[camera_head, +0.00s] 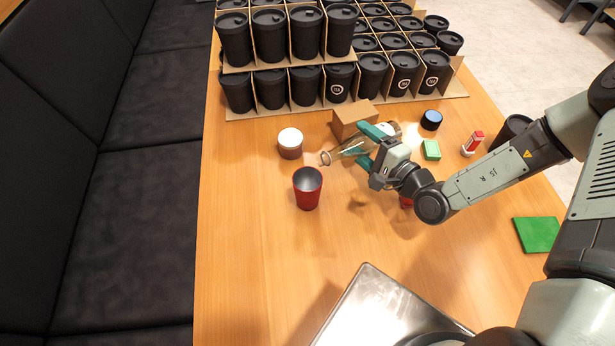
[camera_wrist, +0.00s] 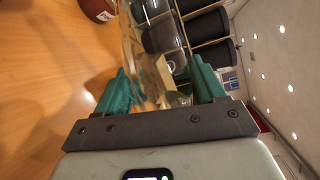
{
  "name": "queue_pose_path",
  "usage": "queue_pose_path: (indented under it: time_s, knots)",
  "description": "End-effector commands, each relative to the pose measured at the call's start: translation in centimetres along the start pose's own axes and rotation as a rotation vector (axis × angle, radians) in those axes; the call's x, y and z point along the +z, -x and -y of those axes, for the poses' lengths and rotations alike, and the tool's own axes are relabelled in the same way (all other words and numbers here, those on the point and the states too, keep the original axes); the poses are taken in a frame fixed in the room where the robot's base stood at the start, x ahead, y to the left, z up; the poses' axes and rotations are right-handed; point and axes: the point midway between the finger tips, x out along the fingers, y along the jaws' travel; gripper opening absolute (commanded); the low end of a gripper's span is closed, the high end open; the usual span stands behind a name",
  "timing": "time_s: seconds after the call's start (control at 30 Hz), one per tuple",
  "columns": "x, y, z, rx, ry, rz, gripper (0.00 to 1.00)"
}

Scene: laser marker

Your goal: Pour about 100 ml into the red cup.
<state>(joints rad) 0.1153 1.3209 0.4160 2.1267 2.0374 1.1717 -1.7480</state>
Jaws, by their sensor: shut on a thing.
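The red cup (camera_head: 307,190) stands upright on the table, left of my gripper, with a dark inside. My gripper (camera_head: 368,142) is shut on a clear glass vessel (camera_head: 345,151), held tilted above the table with its open mouth toward the left. The mouth is up and to the right of the red cup in the head view, and apart from it. In the wrist view the glass vessel (camera_wrist: 135,55) lies between the green fingers of my gripper (camera_wrist: 165,95). I cannot tell how much liquid is in it.
A white-topped brown jar (camera_head: 290,143) stands behind the red cup. A cardboard box (camera_head: 352,119) is behind the gripper. Stacked black cups (camera_head: 271,37) in dividers fill the back. A green block (camera_head: 431,150) and blue-topped jar (camera_head: 431,120) sit right. A metal tray (camera_head: 375,310) is in front.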

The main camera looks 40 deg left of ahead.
Motion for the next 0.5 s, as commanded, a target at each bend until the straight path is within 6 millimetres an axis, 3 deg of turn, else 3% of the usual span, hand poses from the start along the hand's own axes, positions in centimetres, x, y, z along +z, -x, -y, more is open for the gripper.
queue_pose_path:
  time_s: [0.27, 0.5]
  knots:
    - [-0.3, -0.1, -0.4, -0.002, -0.034, 0.003, 0.15]
    - [-0.2, -0.4, -2.9, 0.000, -0.219, 0.029, 0.15]
